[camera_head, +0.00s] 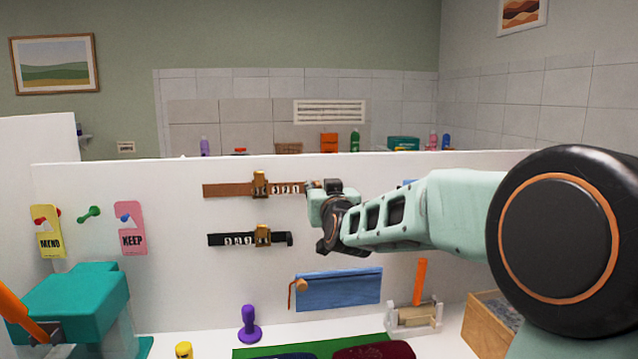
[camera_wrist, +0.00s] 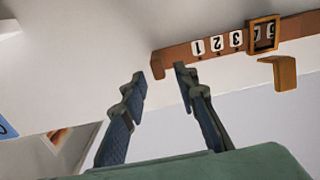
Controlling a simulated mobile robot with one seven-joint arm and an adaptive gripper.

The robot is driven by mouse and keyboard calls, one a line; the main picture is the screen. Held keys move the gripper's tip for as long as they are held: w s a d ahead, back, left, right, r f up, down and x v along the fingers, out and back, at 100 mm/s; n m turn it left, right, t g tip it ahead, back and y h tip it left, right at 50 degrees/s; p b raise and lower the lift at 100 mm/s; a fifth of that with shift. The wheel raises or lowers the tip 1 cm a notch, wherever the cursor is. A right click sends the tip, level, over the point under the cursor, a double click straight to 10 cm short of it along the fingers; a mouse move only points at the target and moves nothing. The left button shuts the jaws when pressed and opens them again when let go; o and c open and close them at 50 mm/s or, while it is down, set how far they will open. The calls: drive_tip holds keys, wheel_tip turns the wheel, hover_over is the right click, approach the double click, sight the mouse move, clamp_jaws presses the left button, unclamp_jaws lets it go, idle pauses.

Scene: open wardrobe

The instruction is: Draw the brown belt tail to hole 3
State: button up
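The brown belt (camera_head: 225,190) runs level along the white panel and passes through a brass buckle (camera_head: 260,184). Its numbered tail (camera_head: 287,189) points right toward my gripper (camera_head: 313,188). In the wrist view the scene is turned over. There the belt tail (camera_wrist: 185,54) shows labels 1, 2 and 3, and another label partly shows inside the buckle frame (camera_wrist: 250,36). My gripper's two fingers (camera_wrist: 159,76) are apart, with the tail's end by the gap between their tips. I cannot tell whether they touch it.
A black belt (camera_head: 222,239) with its own brass buckle is mounted below. A blue cloth strip (camera_head: 340,289), a purple knob (camera_head: 249,326) and an orange-handled fixture (camera_head: 420,282) are lower down. MEND (camera_head: 47,232) and KEEP (camera_head: 131,229) tags hang at left. A wooden box (camera_head: 490,322) stands at right.

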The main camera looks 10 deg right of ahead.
drive_tip(key=shift+w, duration=0.15)
clamp_jaws()
drive_tip(key=shift+a, duration=0.1)
idle(0.3)
